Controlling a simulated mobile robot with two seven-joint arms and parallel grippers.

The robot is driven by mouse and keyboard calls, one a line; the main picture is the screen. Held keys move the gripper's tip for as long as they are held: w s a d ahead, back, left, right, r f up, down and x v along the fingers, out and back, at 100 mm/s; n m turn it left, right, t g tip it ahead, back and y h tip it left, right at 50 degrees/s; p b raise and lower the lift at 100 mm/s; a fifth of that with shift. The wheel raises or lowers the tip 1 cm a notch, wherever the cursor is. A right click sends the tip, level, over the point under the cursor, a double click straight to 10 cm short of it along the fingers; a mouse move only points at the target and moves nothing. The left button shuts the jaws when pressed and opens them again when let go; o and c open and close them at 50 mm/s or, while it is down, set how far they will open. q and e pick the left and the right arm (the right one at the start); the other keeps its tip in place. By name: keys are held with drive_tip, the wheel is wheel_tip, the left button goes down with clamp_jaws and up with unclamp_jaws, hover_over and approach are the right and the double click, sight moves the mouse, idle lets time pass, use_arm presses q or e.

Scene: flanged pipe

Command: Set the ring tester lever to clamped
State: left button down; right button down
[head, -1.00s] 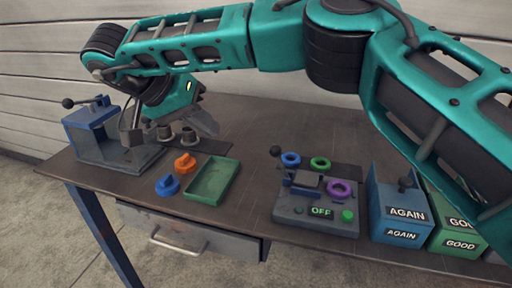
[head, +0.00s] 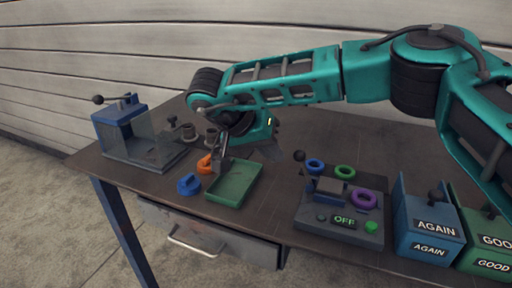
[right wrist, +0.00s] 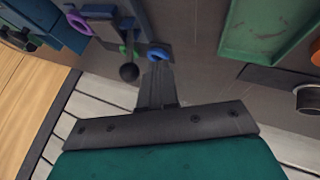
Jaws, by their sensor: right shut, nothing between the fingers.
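The ring tester (head: 338,215) is a grey box on the right half of the bench, with a dark OFF label and a green button. Its lever ends in a black ball knob (head: 299,156) that stands up at the tester's back left corner. The knob also shows in the right wrist view (right wrist: 129,72). My left gripper is not in view.
Blue (head: 315,166), green (head: 345,171) and purple (head: 364,199) rings lie at the tester. A green tray (head: 250,185), orange part (head: 205,164) and blue part (head: 188,184) lie to the left. A blue clamp stand (head: 120,120) stands far left; AGAIN (head: 428,240) and GOOD (head: 490,245) bins stand right.

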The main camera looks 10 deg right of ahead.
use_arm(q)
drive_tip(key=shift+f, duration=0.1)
use_arm(e)
drive_tip(key=shift+s+d+r, duration=0.15)
drive_tip(key=shift+s+d, duration=0.15)
drive_tip(key=shift+d, duration=0.4)
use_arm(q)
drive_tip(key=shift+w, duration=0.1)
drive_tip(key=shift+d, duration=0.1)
